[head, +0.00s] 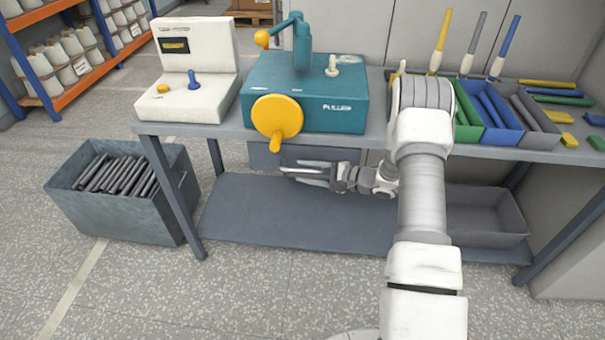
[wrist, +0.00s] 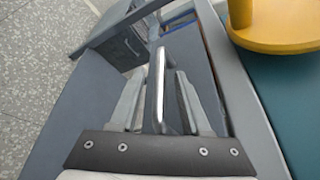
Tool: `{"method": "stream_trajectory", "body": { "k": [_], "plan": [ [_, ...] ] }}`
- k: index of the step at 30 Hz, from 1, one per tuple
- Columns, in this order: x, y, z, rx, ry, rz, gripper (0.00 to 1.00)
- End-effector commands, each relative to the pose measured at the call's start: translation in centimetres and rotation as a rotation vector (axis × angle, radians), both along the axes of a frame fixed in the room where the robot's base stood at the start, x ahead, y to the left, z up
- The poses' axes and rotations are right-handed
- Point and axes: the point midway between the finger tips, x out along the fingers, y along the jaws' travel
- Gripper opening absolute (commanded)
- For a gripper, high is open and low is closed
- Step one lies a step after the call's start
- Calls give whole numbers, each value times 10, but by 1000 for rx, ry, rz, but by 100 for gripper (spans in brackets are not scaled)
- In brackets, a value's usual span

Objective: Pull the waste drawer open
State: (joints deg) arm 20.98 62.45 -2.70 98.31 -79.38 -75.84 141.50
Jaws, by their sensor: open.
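The waste drawer (head: 262,156) is a grey box front under the bench top, below the teal puller machine. It looks closed. My gripper (head: 292,174) is in front of it, pointing left, with its fingers apart. In the wrist view, a pale metal bar handle (wrist: 160,80) lies between the two spread fingers of my gripper (wrist: 160,102). Whether either finger touches the bar cannot be told. My arm and gripper hide the right part of the drawer front and most of the handle in the head view.
The bench top edge (wrist: 244,85) and the yellow handwheel (head: 277,117) are above my gripper. A grey bin of dark rods (head: 150,215) stands on the floor at left. The lower shelf (head: 300,215) is bare below; a grey tray (head: 490,240) sits at its right.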

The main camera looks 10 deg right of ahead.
Motion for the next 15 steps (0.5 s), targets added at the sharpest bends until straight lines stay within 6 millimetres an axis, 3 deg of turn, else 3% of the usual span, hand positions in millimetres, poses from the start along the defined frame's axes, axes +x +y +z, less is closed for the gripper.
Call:
{"method": "stream_trajectory", "body": {
  "k": [13, 15],
  "plan": [
    [8, 10, -2, 0, 0, -1, 47],
    [8, 10, -2, 0, 0, -1, 36]
  ]
}}
